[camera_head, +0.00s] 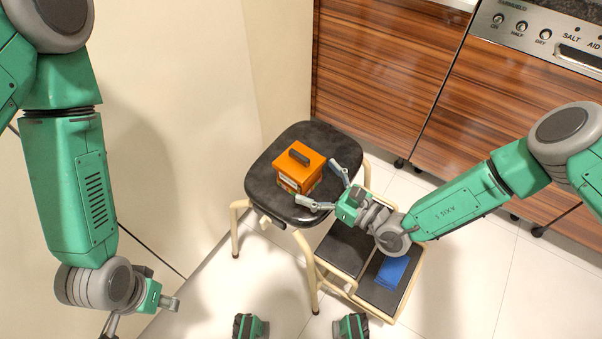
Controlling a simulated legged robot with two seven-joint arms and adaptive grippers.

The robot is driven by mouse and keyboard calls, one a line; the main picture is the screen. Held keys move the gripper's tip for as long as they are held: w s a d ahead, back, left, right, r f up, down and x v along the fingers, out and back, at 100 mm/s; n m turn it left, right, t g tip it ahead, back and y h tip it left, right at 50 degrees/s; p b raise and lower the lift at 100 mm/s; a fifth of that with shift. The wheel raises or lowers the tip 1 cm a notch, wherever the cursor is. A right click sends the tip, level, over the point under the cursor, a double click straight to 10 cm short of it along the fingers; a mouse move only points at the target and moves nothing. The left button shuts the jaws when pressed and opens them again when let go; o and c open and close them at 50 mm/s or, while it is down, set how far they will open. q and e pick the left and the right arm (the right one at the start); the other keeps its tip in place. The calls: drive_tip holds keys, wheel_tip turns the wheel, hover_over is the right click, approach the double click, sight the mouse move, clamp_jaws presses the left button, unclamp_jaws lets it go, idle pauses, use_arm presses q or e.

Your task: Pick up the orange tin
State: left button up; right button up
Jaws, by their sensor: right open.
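The orange tin (301,169) is a box with a dark handle on its lid. It stands upright on the black seat of a stool (273,149). My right gripper (320,184) is open at the tin's right side, its two fingers spread towards the tin. One finger is near the tin's right rear side and the other near its front right corner; I cannot tell whether either touches. My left gripper (143,321) hangs at the bottom left, away from the stool, and is partly cut off by the picture's edge.
A lower step (382,299) of the stool carries a blue object (392,272). Wood-grain cabinets (384,64) and a dishwasher panel (545,42) stand at the back right. A pale wall (190,110) is on the left. The tiled floor at the lower right is clear.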

drive_tip(key=b+x, duration=0.1)
drive_tip(key=x, duration=0.4)
drive_tip(key=shift+a+b, duration=0.2)
drive_tip(key=shift+b, duration=0.15)
drive_tip(key=shift+a, duration=0.25)
use_arm(q)
drive_tip(key=shift+a+f, duration=0.2)
drive_tip(key=shift+f, duration=0.35)
drive_tip(key=shift+a+f, duration=0.2)
drive_tip(key=shift+f, duration=0.35)
use_arm(e)
drive_tip(key=shift+d, duration=0.15)
